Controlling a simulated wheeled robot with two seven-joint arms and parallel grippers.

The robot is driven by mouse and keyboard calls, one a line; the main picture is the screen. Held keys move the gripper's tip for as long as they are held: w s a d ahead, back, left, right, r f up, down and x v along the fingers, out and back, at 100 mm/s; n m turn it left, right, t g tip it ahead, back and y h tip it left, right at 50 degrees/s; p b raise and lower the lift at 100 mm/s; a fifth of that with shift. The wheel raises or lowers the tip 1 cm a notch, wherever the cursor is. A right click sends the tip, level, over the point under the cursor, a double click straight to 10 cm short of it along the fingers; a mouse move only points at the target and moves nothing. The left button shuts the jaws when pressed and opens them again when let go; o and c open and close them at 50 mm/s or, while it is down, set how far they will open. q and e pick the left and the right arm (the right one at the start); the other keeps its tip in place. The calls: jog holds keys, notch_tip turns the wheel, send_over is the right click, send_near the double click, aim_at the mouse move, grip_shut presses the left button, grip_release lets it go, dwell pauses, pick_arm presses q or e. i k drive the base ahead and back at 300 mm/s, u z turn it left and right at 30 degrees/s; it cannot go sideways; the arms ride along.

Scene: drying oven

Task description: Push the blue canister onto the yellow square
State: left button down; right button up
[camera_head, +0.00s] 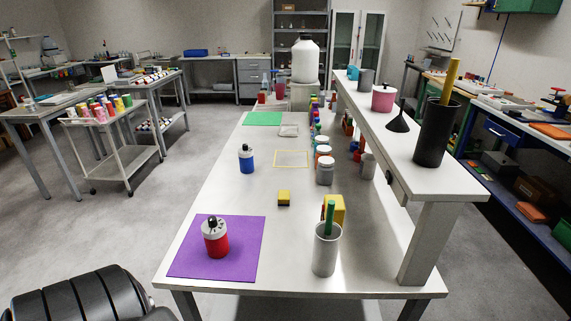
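The blue canister (247,161) stands upright on the long light table, with a white top and a dark cap. The yellow square (290,159) is a thin yellow outline on the tabletop to the right of the canister. A clear strip of table lies between them, and the inside of the square looks empty. Neither of my grippers is in view. A black ribbed part at the bottom left looks like part of my own arm.
A red canister (216,243) stands on a purple mat (245,254) nearer me. A yellow block (284,198), a grey cup (325,252) and several jars (325,170) stand to the right. A raised shelf (425,171) bounds the right side. The table's left edge is open.

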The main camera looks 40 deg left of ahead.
aim_at(245, 158)
jog(key=z, duration=1.55)
jog(key=k, duration=1.4)
jog(key=u, duration=1.7)
jog(key=i, duration=0.1)
jog(key=z, duration=0.1)
